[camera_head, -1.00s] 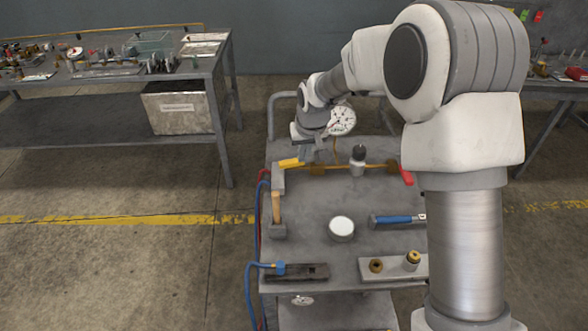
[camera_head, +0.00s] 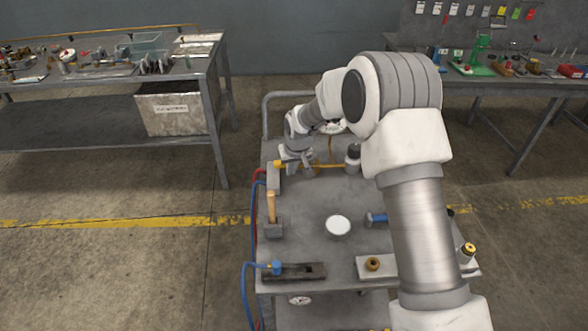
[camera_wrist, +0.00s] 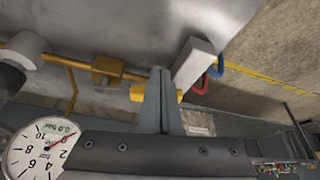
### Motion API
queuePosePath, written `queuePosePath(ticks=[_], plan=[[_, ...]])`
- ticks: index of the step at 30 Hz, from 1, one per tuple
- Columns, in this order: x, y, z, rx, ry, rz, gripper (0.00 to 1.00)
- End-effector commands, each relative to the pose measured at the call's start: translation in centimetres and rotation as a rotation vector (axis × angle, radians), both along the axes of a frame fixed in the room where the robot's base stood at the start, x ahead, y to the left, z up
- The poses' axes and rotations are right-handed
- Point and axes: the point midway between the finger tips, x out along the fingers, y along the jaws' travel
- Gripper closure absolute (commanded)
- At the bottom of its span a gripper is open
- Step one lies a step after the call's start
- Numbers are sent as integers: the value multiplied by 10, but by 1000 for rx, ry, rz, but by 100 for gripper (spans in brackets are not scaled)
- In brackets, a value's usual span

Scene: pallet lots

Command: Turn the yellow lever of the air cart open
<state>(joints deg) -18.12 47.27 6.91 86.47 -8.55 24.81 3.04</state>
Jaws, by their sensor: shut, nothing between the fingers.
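The air cart (camera_head: 310,205) stands in front of me, a brass pipe (camera_head: 331,167) running across its far part. The yellow lever (camera_head: 278,164) shows only as a small end beside my gripper (camera_head: 301,166). In the wrist view the lever (camera_wrist: 137,93) shows yellow on both sides of the fingers, which cover its middle. My gripper (camera_wrist: 162,101) is shut and empty, its fingers at the lever; I cannot tell whether they touch. A brass valve block (camera_wrist: 107,71) sits on the pipe. The gauge (camera_wrist: 40,148) shows 0.0 bar in the wrist view.
A grey block (camera_head: 273,177) with red and blue hoses stands at the cart's left edge. A wooden handle (camera_head: 271,206), a white disc (camera_head: 338,225), a blue-handled tool (camera_head: 376,219) and a plate with fittings (camera_head: 364,267) lie nearer. Benches stand left (camera_head: 110,77) and right.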

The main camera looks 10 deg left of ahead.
Motion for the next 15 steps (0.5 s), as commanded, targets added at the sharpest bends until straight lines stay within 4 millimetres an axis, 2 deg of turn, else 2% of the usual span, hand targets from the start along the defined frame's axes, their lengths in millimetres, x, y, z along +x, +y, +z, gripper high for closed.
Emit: queuePosePath(ticks=[6,15], plan=[[14,7,0,0,0,1,100],[17,9,0,-1,2,0,100]])
